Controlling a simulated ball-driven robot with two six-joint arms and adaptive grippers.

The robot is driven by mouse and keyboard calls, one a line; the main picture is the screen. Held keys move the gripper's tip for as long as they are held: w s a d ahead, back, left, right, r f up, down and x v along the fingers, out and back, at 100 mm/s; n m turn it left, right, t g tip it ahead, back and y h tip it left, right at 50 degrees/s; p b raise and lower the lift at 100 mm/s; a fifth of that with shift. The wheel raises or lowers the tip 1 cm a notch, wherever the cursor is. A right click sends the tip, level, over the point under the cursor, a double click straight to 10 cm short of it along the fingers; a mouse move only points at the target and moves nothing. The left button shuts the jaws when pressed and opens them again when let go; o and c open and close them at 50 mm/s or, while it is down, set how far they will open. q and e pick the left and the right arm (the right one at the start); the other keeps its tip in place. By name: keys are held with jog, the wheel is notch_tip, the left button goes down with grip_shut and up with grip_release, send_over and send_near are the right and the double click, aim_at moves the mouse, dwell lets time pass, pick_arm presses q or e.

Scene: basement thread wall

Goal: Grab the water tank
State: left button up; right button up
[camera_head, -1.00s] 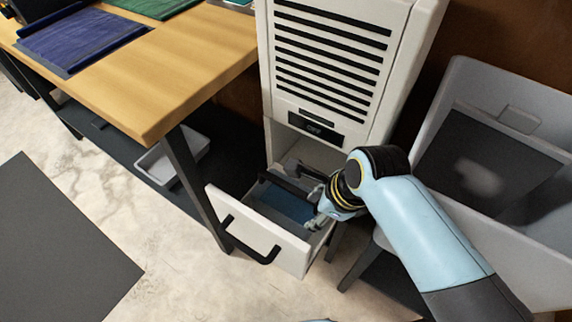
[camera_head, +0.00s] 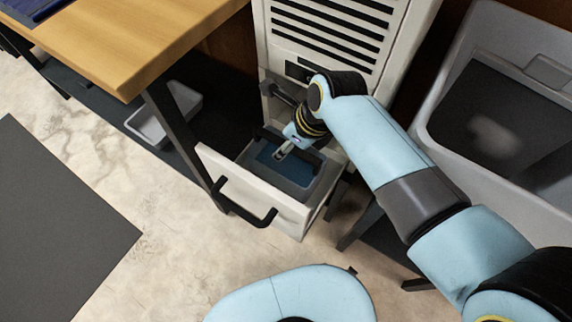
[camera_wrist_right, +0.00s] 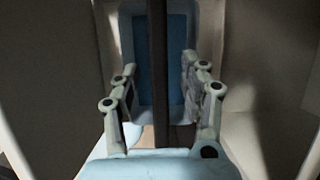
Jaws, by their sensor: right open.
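The water tank (camera_head: 294,186) is a grey open box with blue water and a black bar handle across its top. It sits in the pulled-out white drawer of the tall unit. My right gripper (camera_head: 284,152) is over the tank at its handle, pointing down. In the right wrist view the black handle (camera_wrist_right: 158,55) runs between the two open fingers (camera_wrist_right: 162,98), apart from both, with the blue water (camera_wrist_right: 177,60) beyond. The far part of the handle is partly hidden by my wrist in the head view. My left gripper is not in view.
The drawer front (camera_head: 248,200) has a black pull. The slatted white unit (camera_head: 335,35) rises behind. A wooden table (camera_head: 130,40) stands left, with a white tray (camera_head: 165,115) below. A grey sink (camera_head: 490,130) is at right. Floor in front is clear.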

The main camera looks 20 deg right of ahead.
jog(key=shift+w+a+f, duration=0.1)
jog(key=shift+f, duration=0.15)
jog(key=shift+f, duration=0.25)
dwell(0.5)
grip_shut()
dwell(0.5)
